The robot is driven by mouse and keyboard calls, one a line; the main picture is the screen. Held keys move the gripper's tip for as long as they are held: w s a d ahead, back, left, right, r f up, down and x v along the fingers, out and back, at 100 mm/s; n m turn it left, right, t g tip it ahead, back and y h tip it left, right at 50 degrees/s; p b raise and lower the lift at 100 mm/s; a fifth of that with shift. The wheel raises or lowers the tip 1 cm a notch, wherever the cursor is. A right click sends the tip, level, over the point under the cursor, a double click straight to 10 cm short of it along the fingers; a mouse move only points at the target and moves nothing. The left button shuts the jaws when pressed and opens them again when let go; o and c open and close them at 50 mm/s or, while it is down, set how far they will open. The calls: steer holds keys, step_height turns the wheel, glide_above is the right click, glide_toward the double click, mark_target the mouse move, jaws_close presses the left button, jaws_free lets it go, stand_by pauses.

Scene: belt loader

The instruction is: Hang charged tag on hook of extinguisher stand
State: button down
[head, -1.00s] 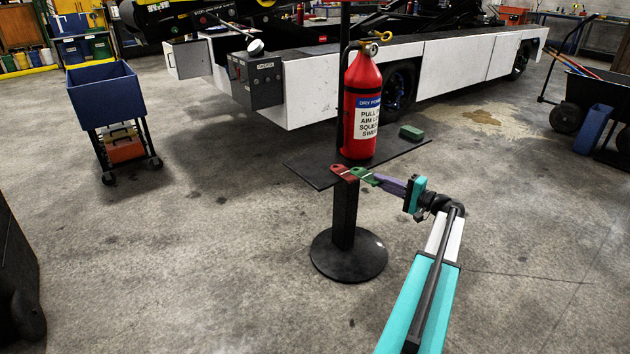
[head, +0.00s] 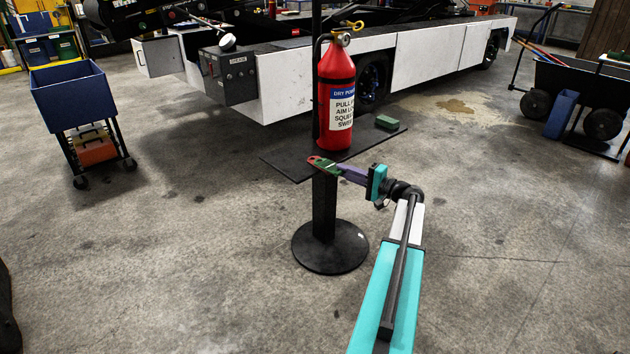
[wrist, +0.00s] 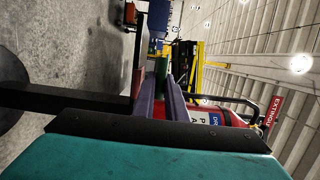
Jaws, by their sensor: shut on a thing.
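My gripper (head: 341,169) is shut on a green tag (head: 327,167), pinched between two purple fingers; in the wrist view the green tag (wrist: 161,68) sits between the fingertips. A red tag (head: 317,159) is at the top of a short black post (head: 324,205), just beyond the green tag; the two overlap in the head view. I cannot tell whether they touch. The red fire extinguisher (head: 334,110) stands upright on the black platform of its stand (head: 290,165), behind my gripper. The stand's hook cannot be made out. I cannot read either tag.
A green block (head: 387,122) lies on the platform's right side. A round black base (head: 331,250) carries the short post. A blue cart (head: 75,100) stands at left, a black wheelbarrow (head: 570,85) at right. The white belt loader (head: 430,60) is behind.

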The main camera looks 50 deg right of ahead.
steer(key=w+a, duration=0.4)
steer(key=w, duration=0.2)
steer(key=shift+f+b, duration=0.3)
steer(key=shift+b, duration=0.1)
steer(key=w+f, duration=0.1)
steer(key=w+a+f+b, duration=0.1)
steer(key=f, duration=0.1)
steer(key=shift+a+f, duration=0.15)
steer(key=shift+f, duration=0.05)
steer(key=c, duration=1.8)
jaws_free()
steer(key=shift+f, duration=0.15)
